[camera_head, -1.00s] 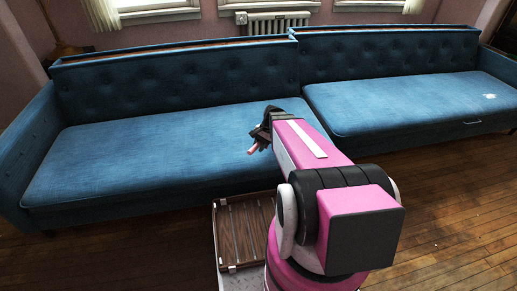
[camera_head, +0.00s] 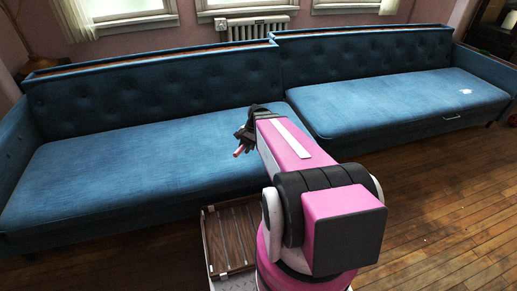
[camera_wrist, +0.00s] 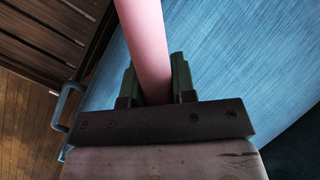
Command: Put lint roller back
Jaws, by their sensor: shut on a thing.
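My gripper (camera_head: 243,139) is shut on a smooth pink rod, which looks like the lint roller's handle (camera_wrist: 149,45). In the wrist view the rod stands between the two dark green fingers and runs out of the top of the picture, so its far end is hidden. In the head view only a small pink tip (camera_head: 238,153) of it shows below the dark fingers. My gripper is in front of the left blue sofa (camera_head: 120,150), above its seat or front edge; the exact height cannot be told.
A second blue sofa (camera_head: 390,100) adjoins on the right, with a small white thing (camera_head: 465,91) on its seat and a metal handle (camera_head: 452,117) on its front. A brown slatted surface (camera_wrist: 50,30) and a metal handle (camera_wrist: 65,105) show in the wrist view. Wooden floor (camera_head: 440,200) is clear at right.

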